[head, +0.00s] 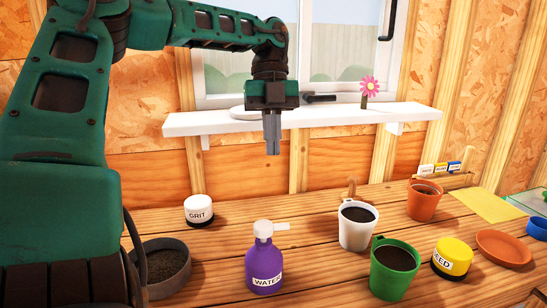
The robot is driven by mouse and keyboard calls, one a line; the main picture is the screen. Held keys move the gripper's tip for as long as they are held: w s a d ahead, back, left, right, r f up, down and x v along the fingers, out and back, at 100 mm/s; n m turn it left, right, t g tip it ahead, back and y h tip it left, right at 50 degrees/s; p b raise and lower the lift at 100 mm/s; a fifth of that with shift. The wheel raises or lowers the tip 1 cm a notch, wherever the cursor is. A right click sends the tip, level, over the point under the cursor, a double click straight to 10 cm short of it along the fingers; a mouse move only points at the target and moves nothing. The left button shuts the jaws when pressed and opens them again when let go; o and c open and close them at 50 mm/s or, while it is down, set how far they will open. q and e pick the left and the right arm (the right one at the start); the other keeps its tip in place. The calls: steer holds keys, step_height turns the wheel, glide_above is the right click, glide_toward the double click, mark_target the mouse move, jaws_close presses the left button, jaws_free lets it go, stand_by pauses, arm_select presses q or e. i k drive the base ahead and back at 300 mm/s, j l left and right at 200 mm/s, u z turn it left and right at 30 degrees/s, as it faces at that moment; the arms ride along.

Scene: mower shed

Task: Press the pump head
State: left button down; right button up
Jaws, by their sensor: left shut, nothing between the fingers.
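A purple bottle labelled WATER (264,262) stands upright on the wooden bench. Its white pump head (264,229) sits on top, with the spout pointing right. My left gripper (272,152) hangs above the bottle, fingers pointing down and shut with nothing between them. It is apart from the pump head, with a clear gap below the fingertips in the picture. My right gripper is not in view.
A white GRIT jar (198,210) and a dark bowl of soil (165,268) stand left of the bottle. A white cup (357,232), a green cup (383,284) and a yellow jar (452,258) stand right. A white shelf (330,117) runs behind the gripper.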

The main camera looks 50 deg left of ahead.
mark_target(263, 228)
steer(key=k+l, duration=0.2)
steer(key=l, duration=0.15)
steer(key=k+l, duration=0.25)
steer(key=l, duration=0.15)
steer(key=k+l, duration=0.2)
steer(key=l, duration=0.15)
